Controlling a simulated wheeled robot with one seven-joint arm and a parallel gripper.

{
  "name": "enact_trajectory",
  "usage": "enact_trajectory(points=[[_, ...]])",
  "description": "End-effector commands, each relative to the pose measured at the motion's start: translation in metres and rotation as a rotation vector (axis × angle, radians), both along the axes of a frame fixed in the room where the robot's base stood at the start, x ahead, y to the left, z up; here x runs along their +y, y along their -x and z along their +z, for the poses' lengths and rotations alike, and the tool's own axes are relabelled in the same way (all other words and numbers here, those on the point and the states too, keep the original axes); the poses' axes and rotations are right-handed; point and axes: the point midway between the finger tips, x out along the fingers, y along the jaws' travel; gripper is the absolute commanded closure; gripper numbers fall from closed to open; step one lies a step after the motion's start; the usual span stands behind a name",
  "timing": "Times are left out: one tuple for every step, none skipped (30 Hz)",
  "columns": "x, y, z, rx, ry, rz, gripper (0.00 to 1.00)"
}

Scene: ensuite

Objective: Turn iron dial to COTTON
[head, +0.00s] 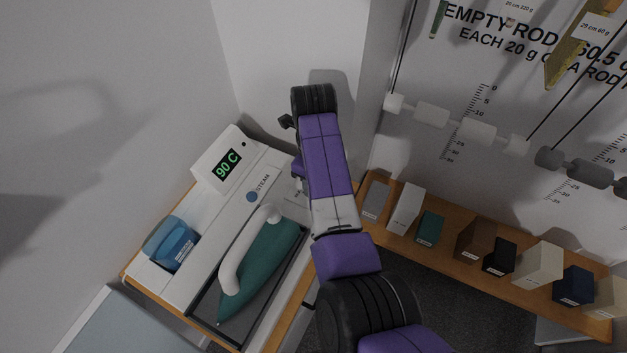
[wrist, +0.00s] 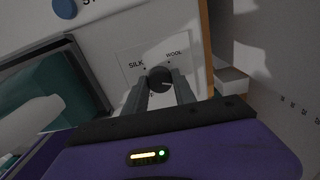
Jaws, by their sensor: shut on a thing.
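The dial (wrist: 159,77) is a dark round knob on a pale panel, seen in the wrist view. The word SILK shows at its left and WOOL at its upper right; other lettering below is mostly covered by my fingers. My gripper (wrist: 161,86) is shut on the dial, one finger on each side. A faint light mark shows on the knob, too small to read surely. The iron (head: 262,263), teal with a white handle, rests on a dark tray of the white station in the head view. The station's display (head: 227,163) reads 90 C. My arm hides the dial in the head view.
A blue STEAM button (head: 252,196) sits on the station top. A blue water container (head: 172,243) stands at its left. A wooden shelf (head: 451,218) with several labelled blocks lies to the right of my arm. Hanging rods and weights are on the wall behind it.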

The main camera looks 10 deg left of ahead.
Motion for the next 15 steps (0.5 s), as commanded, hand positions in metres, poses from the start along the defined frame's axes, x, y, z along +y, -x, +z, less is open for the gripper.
enact_trajectory(points=[[0.0012,-0.0013,0.0024,-0.004,-0.003,-0.04,1.0],[0.0012,-0.0013,0.0024,-0.004,-0.003,-0.067,1.0],[0.0012,-0.0013,0.0025,-0.005,-0.002,-0.101,1.0],[0.0013,-0.0014,0.0025,-0.005,-0.002,-0.126,1.0],[0.0014,-0.0013,0.0025,-0.004,-0.002,-0.149,1.0],[0.0015,-0.0014,0.0025,-0.004,-0.002,-0.18,1.0],[0.0015,-0.0014,0.0025,-0.005,-0.003,-0.202,1.0],[0.0015,-0.0014,0.0026,-0.005,-0.003,-0.224,1.0],[0.0015,-0.0015,0.0026,-0.005,-0.003,-0.25,1.0],[0.0013,-0.0016,0.0026,-0.005,-0.003,-0.269,1.0],[0.0011,-0.0016,0.0026,-0.004,-0.002,-0.287,1.0],[0.001,-0.0017,0.0027,-0.005,-0.003,-0.308,1.0],[0.001,-0.0017,0.0027,-0.005,-0.003,-0.324,1.0],[0.001,-0.0017,0.0027,-0.005,-0.003,-0.337,1.0],[0.0012,-0.0017,0.0028,-0.005,-0.003,-0.354,1.0]])
